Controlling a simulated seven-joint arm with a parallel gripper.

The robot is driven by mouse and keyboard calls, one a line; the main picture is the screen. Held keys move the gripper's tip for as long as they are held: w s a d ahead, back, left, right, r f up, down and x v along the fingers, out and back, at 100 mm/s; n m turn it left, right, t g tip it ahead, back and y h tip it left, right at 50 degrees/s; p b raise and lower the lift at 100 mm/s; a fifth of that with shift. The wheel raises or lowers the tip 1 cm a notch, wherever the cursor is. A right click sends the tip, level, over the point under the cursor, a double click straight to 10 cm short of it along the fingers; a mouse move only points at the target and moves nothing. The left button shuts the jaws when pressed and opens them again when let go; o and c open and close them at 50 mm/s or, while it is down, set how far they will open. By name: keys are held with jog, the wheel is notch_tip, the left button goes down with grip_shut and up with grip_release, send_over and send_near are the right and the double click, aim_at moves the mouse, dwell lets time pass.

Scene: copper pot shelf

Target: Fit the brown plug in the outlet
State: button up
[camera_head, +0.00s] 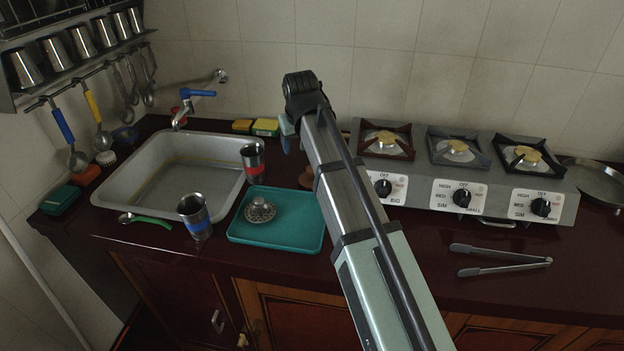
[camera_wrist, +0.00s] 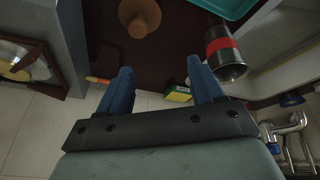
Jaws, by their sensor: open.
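The brown plug (camera_wrist: 139,22) is a round disc with a knob, on the dark counter at the top of the wrist view. In the head view, the plug (camera_head: 306,178) shows partly behind my arm, just right of the teal tray. My gripper (camera_wrist: 160,68) is open, with two blue fingers apart and nothing between them; the plug lies beyond the fingertips. In the head view my gripper (camera_head: 288,137) hangs behind the arm near the back of the counter, mostly hidden. The sink (camera_head: 168,165) is at the left; I cannot make out an outlet in its basin.
A teal tray (camera_head: 243,231) holds a metal strainer (camera_head: 260,210). A red-banded cup (camera_head: 253,161) and a blue-banded cup (camera_head: 195,215) stand by the sink. Sponges (camera_head: 265,127) lie behind. The stove (camera_head: 450,203) is right of my arm; tongs (camera_head: 500,252) lie in front.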

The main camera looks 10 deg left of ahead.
jog(key=d+m+h, duration=0.1)
jog(key=d+m, duration=0.1)
jog(key=m, duration=0.4)
send_near(311, 171)
jog(key=w+f, duration=0.3)
jog(key=f, duration=0.1)
jog(key=shift+w+a+f, duration=0.2)
jog(key=shift+w, duration=0.2)
jog(key=shift+s+x, duration=0.1)
jog(key=shift+x, duration=1.25)
jog(key=shift+s+x, duration=0.15)
jog(key=shift+x, duration=1.25)
jog(key=shift+d+f, duration=0.1)
jog(key=c, duration=1.2)
